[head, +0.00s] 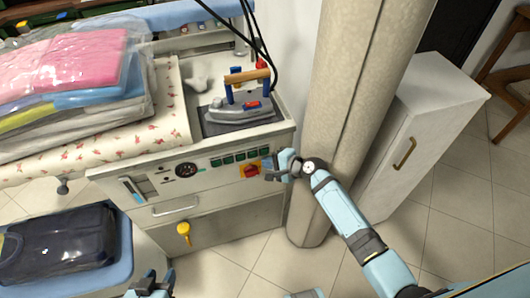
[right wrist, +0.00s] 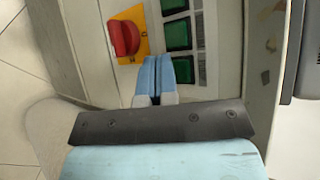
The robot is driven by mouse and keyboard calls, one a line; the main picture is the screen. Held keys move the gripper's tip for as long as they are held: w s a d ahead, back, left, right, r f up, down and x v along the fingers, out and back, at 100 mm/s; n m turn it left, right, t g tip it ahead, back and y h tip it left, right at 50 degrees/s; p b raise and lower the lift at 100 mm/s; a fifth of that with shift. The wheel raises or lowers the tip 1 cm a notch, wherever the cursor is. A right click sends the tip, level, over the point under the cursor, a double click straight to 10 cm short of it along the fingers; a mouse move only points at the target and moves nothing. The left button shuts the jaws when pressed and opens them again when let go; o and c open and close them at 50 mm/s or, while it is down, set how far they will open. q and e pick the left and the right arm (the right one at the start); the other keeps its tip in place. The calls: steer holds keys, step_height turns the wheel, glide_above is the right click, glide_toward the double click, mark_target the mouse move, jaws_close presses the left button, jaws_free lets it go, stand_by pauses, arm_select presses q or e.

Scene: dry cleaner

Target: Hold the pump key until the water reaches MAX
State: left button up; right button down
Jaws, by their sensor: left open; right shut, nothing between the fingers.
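The ironing station's front panel (head: 160,190) carries a row of green keys (head: 228,160). I cannot read which is the pump key. A slanted narrow window (head: 132,190), perhaps the water gauge, is at the panel's left; its level and MAX mark are too small to read. My right gripper (head: 275,166) is shut and empty at the panel's right end. In the right wrist view its blue fingertips (right wrist: 165,70) overlap the left part of a green key (right wrist: 184,70); I cannot tell whether they touch it. My left gripper (head: 150,284) is open at the bottom edge, away from the panel.
A red knob on a yellow plate (head: 250,171) is close to the right fingertips. A round dial (head: 187,170) is further left. An iron (head: 240,108) stands on top. A thick beige column (head: 345,100) and a white cabinet (head: 420,140) are at the right.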

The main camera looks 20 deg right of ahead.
steer(key=shift+w, duration=0.2)
steer(key=shift+w, duration=0.25)
steer(key=shift+w, duration=0.4)
stand_by(7.2)
